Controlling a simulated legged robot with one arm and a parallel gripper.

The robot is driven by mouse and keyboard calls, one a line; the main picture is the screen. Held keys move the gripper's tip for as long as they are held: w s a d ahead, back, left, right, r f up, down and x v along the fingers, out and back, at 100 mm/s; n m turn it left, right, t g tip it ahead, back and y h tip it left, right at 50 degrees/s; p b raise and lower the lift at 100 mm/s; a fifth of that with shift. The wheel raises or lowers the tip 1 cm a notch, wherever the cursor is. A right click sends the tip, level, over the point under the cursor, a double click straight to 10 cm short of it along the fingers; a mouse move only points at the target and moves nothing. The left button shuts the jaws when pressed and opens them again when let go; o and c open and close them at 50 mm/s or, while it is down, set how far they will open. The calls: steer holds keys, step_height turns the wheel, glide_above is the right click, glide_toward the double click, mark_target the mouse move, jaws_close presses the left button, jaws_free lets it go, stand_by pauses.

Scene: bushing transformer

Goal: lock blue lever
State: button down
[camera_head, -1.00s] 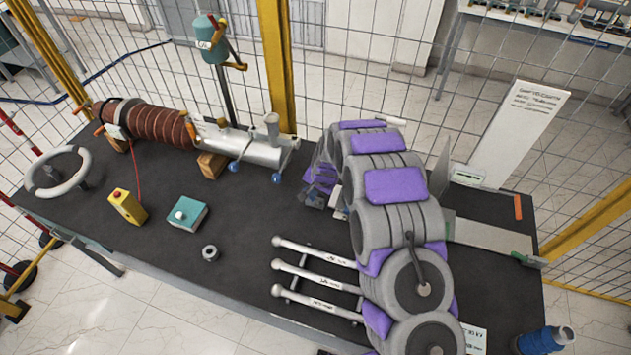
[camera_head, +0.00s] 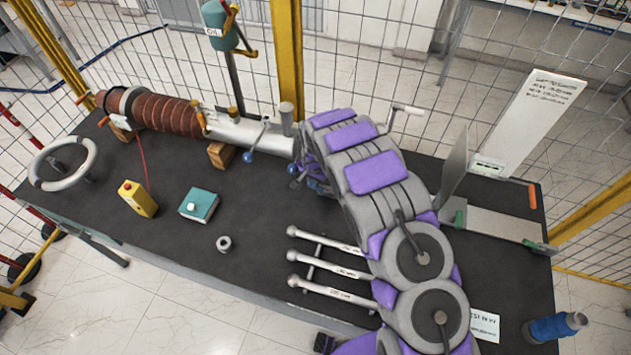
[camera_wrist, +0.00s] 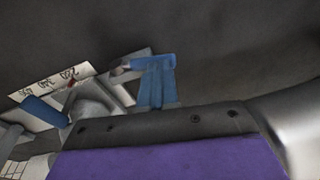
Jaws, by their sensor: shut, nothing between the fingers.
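A lever with a blue knob (camera_head: 248,156) hangs at the metal end of the brown ribbed bushing (camera_head: 170,114). A second blue knob (camera_head: 292,169) shows farther right, close beside my gripper (camera_head: 317,181), which is partly hidden by my arm.
The dark table (camera_head: 180,245) also holds a white handwheel (camera_head: 62,163), a yellow button box (camera_head: 137,198), a teal box (camera_head: 199,204), a grey ring (camera_head: 224,243) and white-knobbed rods (camera_head: 330,265). A wire fence and yellow posts (camera_head: 288,60) stand behind. Free room lies at the front left.

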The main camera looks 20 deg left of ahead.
steer(key=shift+a+f, duration=0.15)
steer(key=shift+f, duration=0.05)
steer(key=shift+b, duration=0.4)
steer(key=shift+s+d, duration=0.1)
steer(key=shift+d, duration=0.1)
steer(key=shift+s+f, duration=0.2)
steer(key=shift+f, duration=0.05)
